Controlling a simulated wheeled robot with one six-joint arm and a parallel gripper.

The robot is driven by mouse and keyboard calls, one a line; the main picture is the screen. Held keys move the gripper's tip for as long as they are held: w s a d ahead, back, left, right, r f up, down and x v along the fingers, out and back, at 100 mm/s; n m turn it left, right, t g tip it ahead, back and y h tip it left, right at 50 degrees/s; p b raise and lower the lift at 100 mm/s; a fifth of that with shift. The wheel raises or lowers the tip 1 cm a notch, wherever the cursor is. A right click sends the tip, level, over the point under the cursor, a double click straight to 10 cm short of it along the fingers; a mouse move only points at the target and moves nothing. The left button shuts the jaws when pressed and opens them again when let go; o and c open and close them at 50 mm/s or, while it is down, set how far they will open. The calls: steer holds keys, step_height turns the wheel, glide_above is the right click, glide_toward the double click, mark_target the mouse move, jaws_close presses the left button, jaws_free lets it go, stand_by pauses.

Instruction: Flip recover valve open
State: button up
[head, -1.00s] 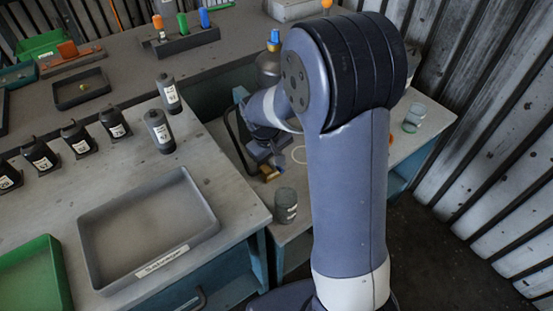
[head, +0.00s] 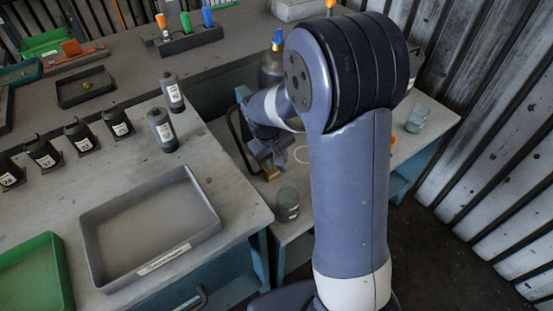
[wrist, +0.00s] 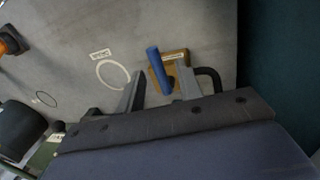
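A blue lever handle (wrist: 157,68) stands up at a small tan plate (wrist: 176,62) in the wrist view, and looks like the valve's handle. My gripper (wrist: 161,72) is open, with one grey finger on each side of the blue handle. Gaps show on both sides, so I see no clear contact. The blue handle cannot be made out there, and my arm hides part of that area.
A white ring mark (wrist: 113,74) and a small label lie left of the handle. A black bent bar (wrist: 210,76) is close to the right finger. A grey jar (head: 287,204) stands in front of my gripper. A grey tray (head: 92,256) lies on the left table.

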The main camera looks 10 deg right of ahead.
step_height(320, 180, up, 11)
steer(key=a+p, duration=0.1)
steer(key=a, duration=0.1)
steer(key=shift+s+f, duration=0.2)
steer(key=shift+s, duration=0.2)
steer(key=f, duration=0.3)
steer(key=d+f, duration=0.1)
steer(key=f, duration=0.3)
steer(key=d+f+b, duration=0.1)
steer(key=f, duration=0.2)
steer(key=shift+w+f, duration=0.3)
steer(key=shift+w, duration=0.1)
steer(key=shift+f, duration=0.3)
steer(key=shift+d+r+n, duration=0.15)
steer(key=shift+r+n, duration=0.15)
steer(key=shift+n, duration=0.1)
steer(key=shift+w+d+n+t, duration=0.15)
steer(key=shift+d+n+t, duration=0.15)
steer(key=shift+n, duration=0.8)
